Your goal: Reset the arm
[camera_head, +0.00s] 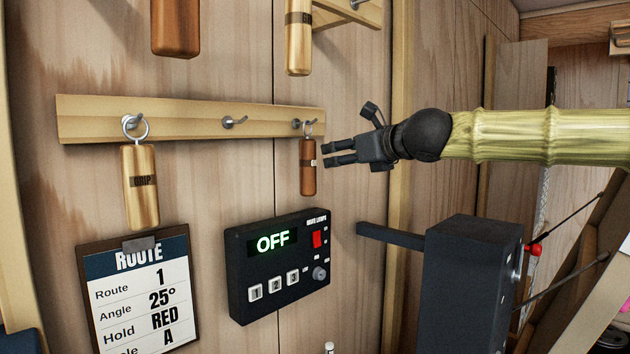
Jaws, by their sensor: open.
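My gripper (334,153) is at the end of my arm, which reaches in from the right. Its two fingers are apart and point left, with nothing visible between them. The fingertips are just right of a small dark brown grip block (308,168) that hangs by a ring from the right hook of a wooden rail (180,120). I cannot tell whether the fingertips touch the block.
A light wooden grip block (141,187) hangs on the rail's left hook; the middle hook (234,122) is empty. Below are a black control box (278,262) reading OFF and a route board (143,300). A dark box (470,285) with a bar stands below my arm.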

